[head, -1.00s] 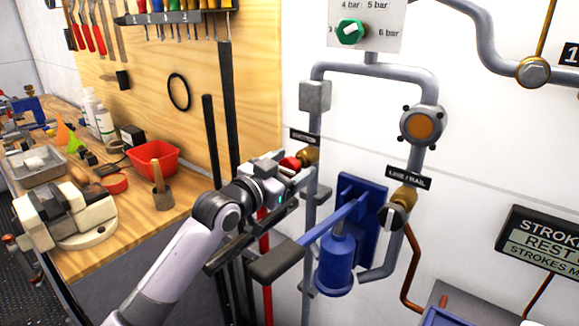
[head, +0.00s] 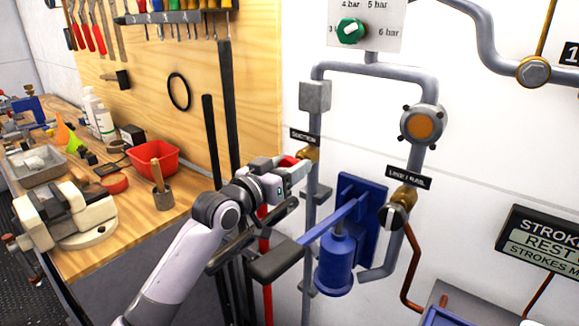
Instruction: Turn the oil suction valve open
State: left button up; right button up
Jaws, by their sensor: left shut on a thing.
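The oil suction valve is a brass body (head: 312,153) on the grey pipe, under a black label reading "SUCTION" (head: 304,137). Its red handle (head: 288,161) shows only in part, behind my gripper's fingers. My left gripper (head: 296,172) is shut on the red handle. The exact angle of the handle is hidden by the fingers. My right gripper is not in view.
A blue hand pump (head: 335,263) with a black-gripped lever (head: 276,260) stands just below my left arm. A second valve (head: 397,211), labelled "LINE / RAIL", is to the right. The workbench (head: 135,232) with a red bin (head: 155,160) lies left.

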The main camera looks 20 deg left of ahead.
pick_arm(q)
jog(key=n, duration=0.3)
jog(key=shift+n, duration=0.4)
jog(key=n, duration=0.3)
jog(key=shift+f+n, duration=0.1)
jog(key=shift+n, duration=0.2)
jog(key=n, duration=0.6)
jog(key=shift+a+f+n, duration=0.1)
jog(key=shift+a+n, duration=0.05)
jog(key=shift+n, duration=0.25)
jog(key=o, duration=1)
jog(key=shift+b+v, duration=0.45)
jog(key=shift+v, duration=3.1)
